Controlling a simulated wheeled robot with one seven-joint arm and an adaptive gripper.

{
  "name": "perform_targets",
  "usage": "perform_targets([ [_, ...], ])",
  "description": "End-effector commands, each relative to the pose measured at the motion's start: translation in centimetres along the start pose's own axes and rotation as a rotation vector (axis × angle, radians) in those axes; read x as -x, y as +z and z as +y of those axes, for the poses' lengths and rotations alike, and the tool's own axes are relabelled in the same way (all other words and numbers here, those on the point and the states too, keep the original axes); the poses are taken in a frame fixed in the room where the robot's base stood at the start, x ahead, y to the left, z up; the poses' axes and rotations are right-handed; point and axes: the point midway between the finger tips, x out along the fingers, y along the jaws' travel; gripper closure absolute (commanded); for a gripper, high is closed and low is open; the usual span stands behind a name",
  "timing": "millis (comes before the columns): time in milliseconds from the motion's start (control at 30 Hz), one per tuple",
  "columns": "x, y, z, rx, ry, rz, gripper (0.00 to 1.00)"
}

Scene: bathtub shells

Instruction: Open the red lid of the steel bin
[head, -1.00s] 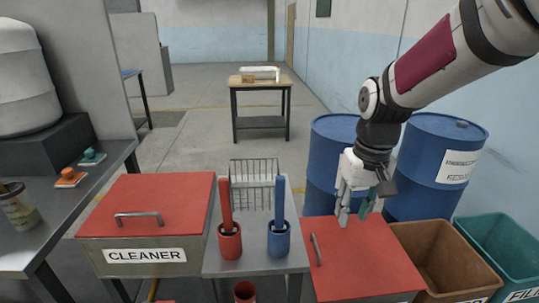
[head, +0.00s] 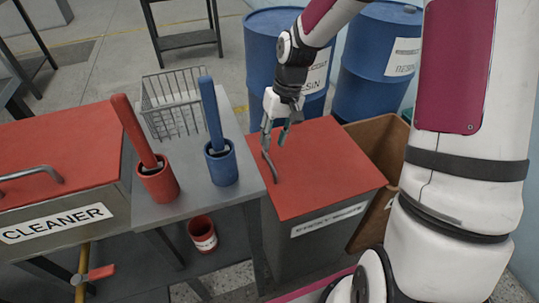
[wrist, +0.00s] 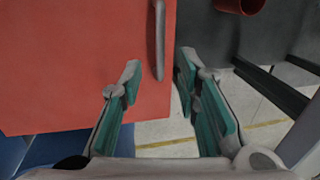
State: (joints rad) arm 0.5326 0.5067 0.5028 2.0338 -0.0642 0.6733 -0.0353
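The grey steel bin (head: 300,258) stands at centre right in the head view, with its red lid (head: 325,165) lying flat and closed. Its label is too blurred to read. A grey bar handle (head: 267,163) runs along the lid's left edge. My gripper (head: 275,138) is above the lid's far left part, close to the handle's far end. In the wrist view, my gripper (wrist: 159,80) is open, and the handle (wrist: 159,38) lies ahead, lined up with the gap between the fingers. The lid (wrist: 75,65) fills the left side there. I cannot tell whether a finger touches the handle.
A second red-lidded bin marked CLEANER (head: 60,222) stands left. Between them, a grey table (head: 215,108) holds a red brush holder (head: 158,183), a blue one (head: 221,165) and a wire basket (head: 172,100). Blue drums (head: 270,55) stand behind; a brown bin (head: 385,140) is right.

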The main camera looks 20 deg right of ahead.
Motion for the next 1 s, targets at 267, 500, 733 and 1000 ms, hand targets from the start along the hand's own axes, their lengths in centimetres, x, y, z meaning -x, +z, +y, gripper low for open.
perform_targets([
  [267, -4.5, 0.0, 0.0, -0.001, -0.001, -0.002, 0.7],
  [500, -5.6, 0.0, 0.0, 0.0, 0.0, 0.0, 0.7],
  [733, -5.6, 0.0, 0.0, 0.0, 0.0, 0.0, 0.7],
  [1000, -5.6, 0.0, 0.0, 0.0, 0.0, 0.0, 1.0],
])
